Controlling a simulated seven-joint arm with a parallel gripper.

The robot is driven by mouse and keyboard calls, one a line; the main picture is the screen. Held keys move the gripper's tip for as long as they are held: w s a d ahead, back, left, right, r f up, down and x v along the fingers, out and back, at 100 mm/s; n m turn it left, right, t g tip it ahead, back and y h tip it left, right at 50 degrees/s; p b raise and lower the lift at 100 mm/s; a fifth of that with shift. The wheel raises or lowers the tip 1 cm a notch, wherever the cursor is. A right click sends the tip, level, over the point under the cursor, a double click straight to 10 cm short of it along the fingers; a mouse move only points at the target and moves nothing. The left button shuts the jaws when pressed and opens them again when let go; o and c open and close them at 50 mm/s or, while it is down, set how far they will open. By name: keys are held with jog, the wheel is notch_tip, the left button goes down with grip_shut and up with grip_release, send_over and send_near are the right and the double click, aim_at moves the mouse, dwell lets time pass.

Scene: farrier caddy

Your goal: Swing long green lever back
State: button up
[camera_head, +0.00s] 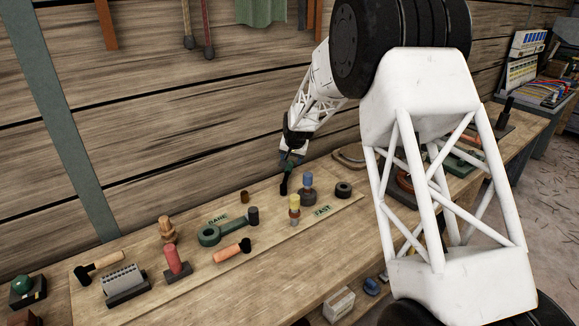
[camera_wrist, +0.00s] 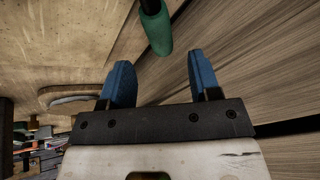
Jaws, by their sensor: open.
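A lever with a green grip (camera_wrist: 157,32) on a black shaft shows at the top of the wrist view. In the head view its green grip (camera_head: 288,167) stands over the board close to the wall, just below my gripper (camera_head: 291,157). My gripper, with blue fingers in the wrist view (camera_wrist: 160,78), is open and empty. The grip lies just beyond the gap between the fingertips, apart from both. The lever's base is out of the wrist view and is hard to make out in the head view.
The plank wall (camera_head: 190,110) stands close behind.

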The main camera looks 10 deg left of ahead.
aim_at(290, 165)
jog(key=shift+x, duration=2.9)
grip_shut()
